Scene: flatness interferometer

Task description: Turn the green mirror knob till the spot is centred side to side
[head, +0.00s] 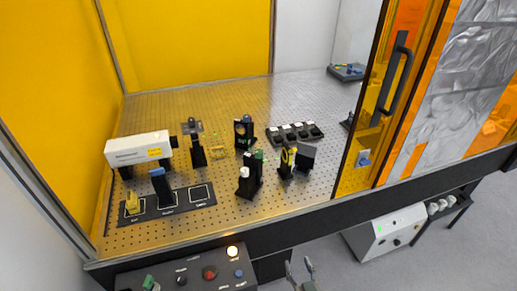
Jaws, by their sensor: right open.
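A small green knob (258,154) shows on a black mirror mount (249,180) near the front middle of the perforated optical table. A white round part sits on the left of the same mount. No light spot can be made out at this size. My right gripper (301,268) is at the bottom edge, in front of the table and below its front edge, well apart from the knob. Its two fingers stand apart with nothing between them. My left gripper is not in view.
A white laser box (138,148) stands at the left. Other black mounts (244,132) stand near the knob. A black tray (295,133) lies behind. An orange door (385,90) with a dark handle is at the right. A control panel (190,275) hangs in front.

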